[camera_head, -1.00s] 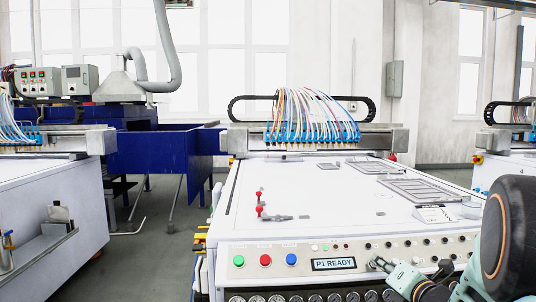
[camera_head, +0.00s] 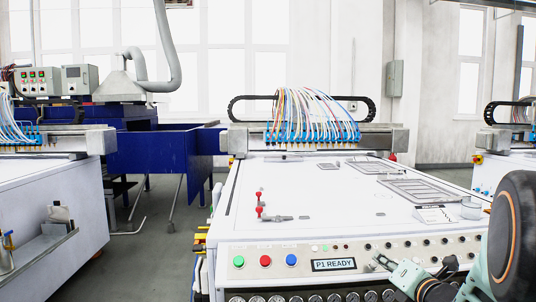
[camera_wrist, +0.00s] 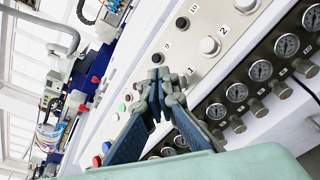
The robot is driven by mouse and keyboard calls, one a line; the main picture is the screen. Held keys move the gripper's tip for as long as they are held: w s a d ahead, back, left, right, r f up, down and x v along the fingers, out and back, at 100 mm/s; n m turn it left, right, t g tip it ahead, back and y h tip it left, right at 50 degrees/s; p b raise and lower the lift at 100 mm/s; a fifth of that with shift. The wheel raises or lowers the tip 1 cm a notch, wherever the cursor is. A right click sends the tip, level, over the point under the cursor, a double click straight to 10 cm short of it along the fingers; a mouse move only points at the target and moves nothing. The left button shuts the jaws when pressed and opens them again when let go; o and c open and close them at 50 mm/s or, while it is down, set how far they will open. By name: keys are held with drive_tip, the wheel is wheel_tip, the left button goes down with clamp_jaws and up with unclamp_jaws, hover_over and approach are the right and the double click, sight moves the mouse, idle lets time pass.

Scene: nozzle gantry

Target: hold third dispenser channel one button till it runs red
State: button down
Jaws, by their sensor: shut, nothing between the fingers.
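A white machine's front panel (camera_head: 225,262) faces me, with a display (camera_head: 334,265) reading "P1 READY". My gripper (camera_head: 375,261) is shut and empty in front of the panel. A black knob (camera_wrist: 157,58) shows just beyond the tips. Whether the tips touch the panel, I cannot tell.
Green (camera_head: 239,261), red (camera_head: 265,260) and blue (camera_head: 291,259) buttons sit at the panel's left. Pressure gauges (camera_wrist: 261,70) line the panel's lower edge near my fingers. Coloured tubes (camera_head: 312,110) feed a nozzle row at the back. Similar machines stand left (camera_head: 60,195) and right.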

drive_tip(key=shift+r, duration=0.1)
drive_tip(key=shift+s+r+p, duration=0.5)
drive_tip(key=shift+s+r, duration=0.25)
drive_tip(key=shift+r, duration=0.25)
drive_tip(key=shift+s+r+p, duration=0.45)
drive_tip(key=shift+s+r, duration=0.25)
drive_tip(key=shift+r, duration=0.3)
